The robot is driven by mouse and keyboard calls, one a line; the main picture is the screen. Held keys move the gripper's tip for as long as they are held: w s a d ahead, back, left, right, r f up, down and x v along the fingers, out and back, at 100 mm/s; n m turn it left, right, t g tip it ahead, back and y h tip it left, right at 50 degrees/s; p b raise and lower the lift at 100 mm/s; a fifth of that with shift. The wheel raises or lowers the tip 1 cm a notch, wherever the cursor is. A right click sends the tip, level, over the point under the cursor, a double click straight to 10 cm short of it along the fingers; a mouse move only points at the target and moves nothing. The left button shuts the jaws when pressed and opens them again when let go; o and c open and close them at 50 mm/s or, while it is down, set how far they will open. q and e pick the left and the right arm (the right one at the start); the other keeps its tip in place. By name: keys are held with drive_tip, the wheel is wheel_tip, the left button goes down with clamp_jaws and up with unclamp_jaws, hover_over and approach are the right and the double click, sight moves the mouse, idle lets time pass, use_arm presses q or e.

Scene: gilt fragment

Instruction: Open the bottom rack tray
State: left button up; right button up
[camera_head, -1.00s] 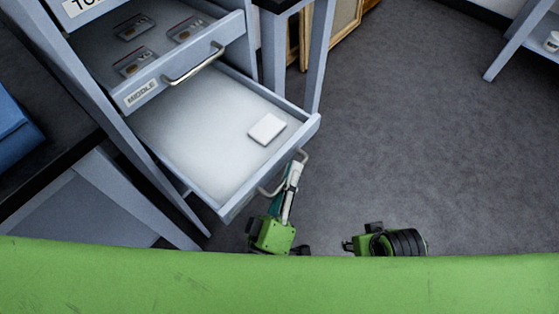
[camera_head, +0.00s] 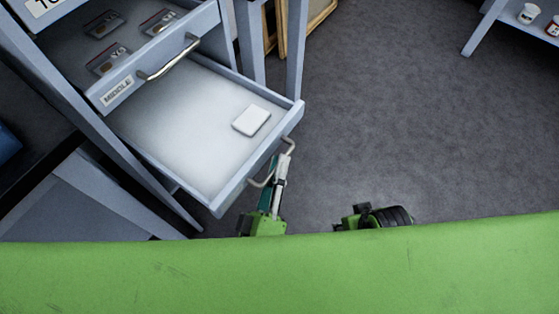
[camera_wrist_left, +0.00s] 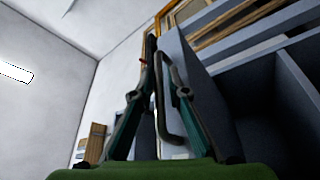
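The bottom rack tray (camera_head: 168,151) is pulled well out from under the middle tray. A white square block (camera_head: 251,120) lies inside it near the front. The tray's front carries a metal bar handle (camera_head: 263,182). My left gripper (camera_head: 281,165) is at this handle, outside the tray front. In the left wrist view, the two fingers of my left gripper (camera_wrist_left: 160,60) come together around the handle bar (camera_wrist_left: 162,115). A green and black part of my right arm shows low in the head view, but its fingers do not.
The middle tray (camera_head: 124,87), labelled MIDDLE, is also partly out above and holds several cards. A grey side table (camera_head: 490,22) with small containers stands at the upper right. Wooden frames (camera_head: 300,25) lean behind the rack. The floor (camera_head: 400,110) to the right is clear.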

use_arm(q)
drive_tip(key=v, duration=1.1)
